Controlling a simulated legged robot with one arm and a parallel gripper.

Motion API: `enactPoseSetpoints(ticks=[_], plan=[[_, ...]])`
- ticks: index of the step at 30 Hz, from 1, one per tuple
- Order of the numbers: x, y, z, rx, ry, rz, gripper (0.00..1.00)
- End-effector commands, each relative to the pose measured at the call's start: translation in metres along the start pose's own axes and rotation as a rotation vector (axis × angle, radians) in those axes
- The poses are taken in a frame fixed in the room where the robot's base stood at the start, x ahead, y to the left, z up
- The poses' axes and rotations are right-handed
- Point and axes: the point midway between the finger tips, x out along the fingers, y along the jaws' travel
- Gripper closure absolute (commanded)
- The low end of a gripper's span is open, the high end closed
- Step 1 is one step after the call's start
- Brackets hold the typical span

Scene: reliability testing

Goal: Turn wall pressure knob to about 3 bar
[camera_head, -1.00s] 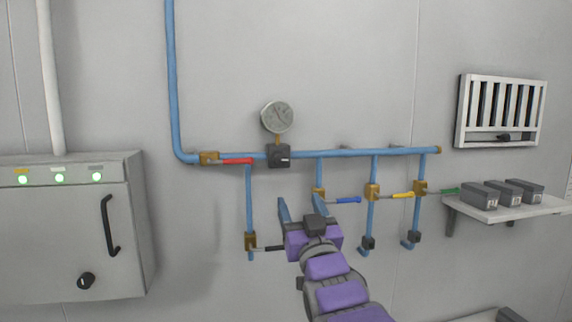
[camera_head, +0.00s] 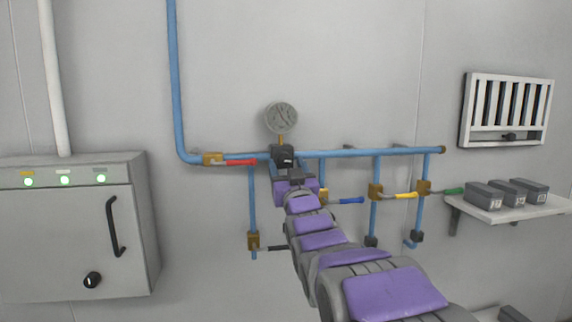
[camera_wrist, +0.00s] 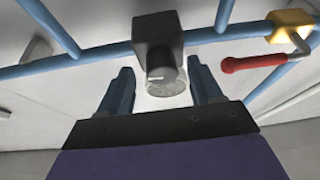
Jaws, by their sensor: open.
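The pressure knob (camera_head: 282,155) is a dark block with a round dial and white mark, on the blue pipe. A round gauge (camera_head: 281,117) sits above it; its reading is too small to tell. In the wrist view, which is upside down, the knob (camera_wrist: 160,72) shows with part of the gauge (camera_wrist: 168,91) beyond it. My gripper (camera_head: 284,174) is just below and in front of the knob. Its blue fingers (camera_wrist: 160,75) are open, one to each side of the knob's face in the picture. I cannot tell whether they touch it.
A red valve handle (camera_head: 238,162) is left of the knob; blue (camera_head: 350,200), yellow (camera_head: 404,196) and black (camera_head: 272,248) handles are lower. A grey cabinet (camera_head: 70,240) stands left. A shelf (camera_head: 540,206) with dark boxes is right. The wall above the pipe is mostly clear.

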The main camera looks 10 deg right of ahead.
Motion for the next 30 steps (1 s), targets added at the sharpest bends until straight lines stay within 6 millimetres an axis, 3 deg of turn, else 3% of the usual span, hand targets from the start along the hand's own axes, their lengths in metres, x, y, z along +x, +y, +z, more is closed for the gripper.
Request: enactPoseSetpoints(ticks=[13,30], plan=[[0.0083,-0.0012,-0.0009,0.0,0.002,-0.001,0.35],[0.0082,-0.0012,-0.0008,0.0,0.002,-0.001,0.89]])
